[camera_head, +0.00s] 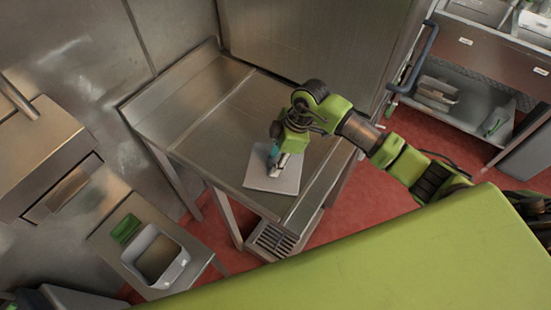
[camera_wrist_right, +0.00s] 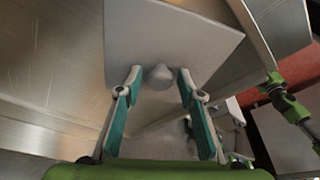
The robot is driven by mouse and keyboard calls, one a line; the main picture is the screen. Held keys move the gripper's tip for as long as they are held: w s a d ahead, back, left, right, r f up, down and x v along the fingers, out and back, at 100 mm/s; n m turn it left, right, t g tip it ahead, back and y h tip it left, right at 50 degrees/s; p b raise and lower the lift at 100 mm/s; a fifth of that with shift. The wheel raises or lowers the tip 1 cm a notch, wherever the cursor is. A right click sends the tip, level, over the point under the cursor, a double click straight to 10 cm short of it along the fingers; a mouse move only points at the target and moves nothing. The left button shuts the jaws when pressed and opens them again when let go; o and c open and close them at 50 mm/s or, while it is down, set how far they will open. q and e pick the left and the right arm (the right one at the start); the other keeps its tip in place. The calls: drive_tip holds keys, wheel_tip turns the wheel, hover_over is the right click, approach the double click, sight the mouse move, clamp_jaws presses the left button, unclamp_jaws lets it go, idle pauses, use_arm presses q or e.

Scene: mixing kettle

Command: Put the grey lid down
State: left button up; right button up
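The grey lid (camera_head: 262,180) is a flat, square plate lying near the front edge of the metal table. In the right wrist view the lid (camera_wrist_right: 180,35) shows its round grey knob (camera_wrist_right: 159,77). My right gripper (camera_head: 277,160) is over the lid, pointing down at it. In the right wrist view its two teal fingers (camera_wrist_right: 160,75) stand on either side of the knob, with a narrow gap seeming to show on each side. In the head view the gripper hides the knob. My left gripper is not in view.
The metal table (camera_head: 185,117) has a raised back rim and is bare to the left of the lid. A low stand at lower left holds a grey container (camera_head: 155,258) and a green item (camera_head: 126,229). A shelf unit (camera_head: 480,90) stands at upper right.

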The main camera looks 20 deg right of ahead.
sight(287, 166)
drive_tip(key=shift+r, duration=0.1)
drive_tip(key=b+v, duration=0.3)
drive_tip(key=v, duration=0.9)
drive_tip(key=shift+b, duration=0.3)
idle(1.1)
